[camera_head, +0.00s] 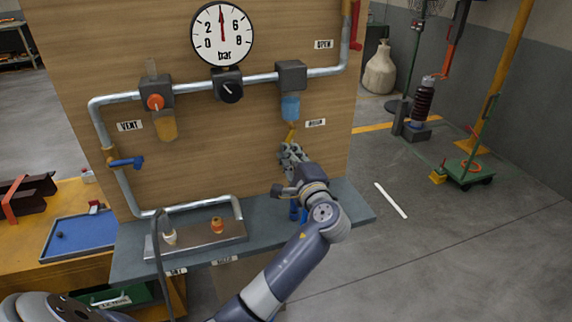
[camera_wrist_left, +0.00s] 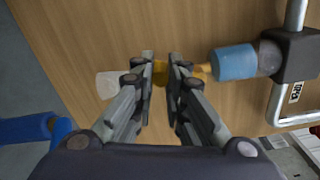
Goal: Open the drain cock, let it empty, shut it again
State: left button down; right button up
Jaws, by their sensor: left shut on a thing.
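The drain cock is a small yellow piece (camera_head: 291,132) under a blue bowl (camera_head: 290,107), beside a label that seems to read DRAIN. In the left wrist view the blue bowl (camera_wrist_left: 234,62) lies to the right, and the yellow cock (camera_wrist_left: 160,73) shows between the fingertips. My left gripper (camera_head: 289,153) is just below the bowl, and its fingers (camera_wrist_left: 160,80) are shut on the cock. The fingers hide much of the cock, so I cannot tell how its handle is turned. A pale translucent cup (camera_wrist_left: 108,85) lies beyond the cock. My right gripper is not in view.
A gauge (camera_head: 222,34) points straight up. An orange knob (camera_head: 154,102), a black knob (camera_head: 231,91) and a blue lever (camera_head: 127,162) sit on the pipework. The grey shelf (camera_head: 350,207) holds a metal plate (camera_head: 197,240).

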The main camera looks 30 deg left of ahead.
pick_arm(q)
jog(key=shift+w+d+f+n+b, duration=0.15)
jog(key=shift+w+d+n+b, duration=0.15)
jog(key=shift+n+b, duration=0.6)
jog(key=shift+w+d+f+n+b, duration=0.1)
jog(key=shift+w+d+n+b, duration=0.15)
jog(key=shift+n+b, duration=0.7)
jog(key=shift+w+d+f+n+b, duration=0.2)
jog(key=shift+w+n+b, duration=0.1)
jog(key=shift+n+b, duration=0.6)
jog(key=shift+r, duration=0.1)
jog(key=c, duration=1.6)
grip_release()
jog(key=shift+o, duration=0.2)
jog(key=shift+r, duration=0.1)
